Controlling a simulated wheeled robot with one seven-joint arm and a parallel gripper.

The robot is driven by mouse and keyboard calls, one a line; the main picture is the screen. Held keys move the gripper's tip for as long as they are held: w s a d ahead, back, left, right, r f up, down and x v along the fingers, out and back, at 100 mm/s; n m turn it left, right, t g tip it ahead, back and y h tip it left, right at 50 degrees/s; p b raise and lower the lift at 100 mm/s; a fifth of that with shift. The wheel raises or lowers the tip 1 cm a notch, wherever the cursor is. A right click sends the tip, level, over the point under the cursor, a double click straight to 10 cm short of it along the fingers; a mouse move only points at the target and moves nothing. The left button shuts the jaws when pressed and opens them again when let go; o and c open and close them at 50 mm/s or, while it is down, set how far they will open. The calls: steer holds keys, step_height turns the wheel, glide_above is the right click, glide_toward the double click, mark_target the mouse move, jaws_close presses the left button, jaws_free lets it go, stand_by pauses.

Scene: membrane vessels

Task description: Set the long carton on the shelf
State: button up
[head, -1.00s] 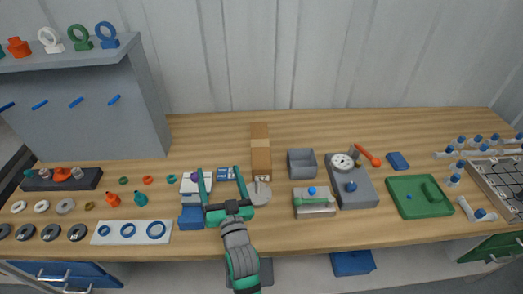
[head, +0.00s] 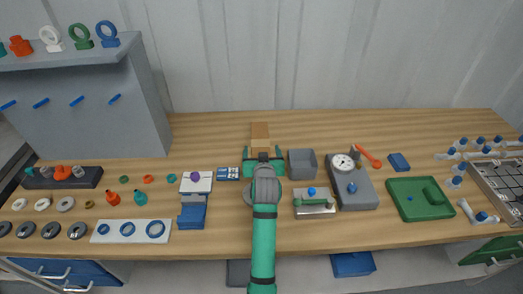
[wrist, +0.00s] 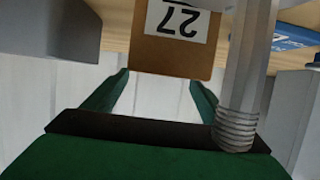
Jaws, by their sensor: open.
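The long carton (head: 260,131) is a brown box lying lengthwise on the bench, pointing toward the back wall. Its near part is hidden behind my gripper in the head view. In the wrist view its near end (wrist: 190,57) shows a white label with "27", upside down. My gripper (head: 264,152) is open and empty, with one green finger to each side of the carton's near end. The grey shelf (head: 70,55) is at the upper left, raised above the bench.
Several rings and an orange part (head: 20,46) stand along the shelf. A metal post (wrist: 247,70) with a threaded end stands close on the right in the wrist view. A grey open bin (head: 302,164) is right of the carton. The bench behind is clear.

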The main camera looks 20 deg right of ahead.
mark_target(260, 144)
steer(key=shift+x, duration=3.15)
steer(key=shift+w+a+r, duration=0.1)
steer(key=shift+r, duration=0.05)
steer(key=shift+c, duration=0.3)
steer(key=c, duration=1.5)
steer(key=shift+o, duration=0.2)
steer(key=shift+r, duration=0.1)
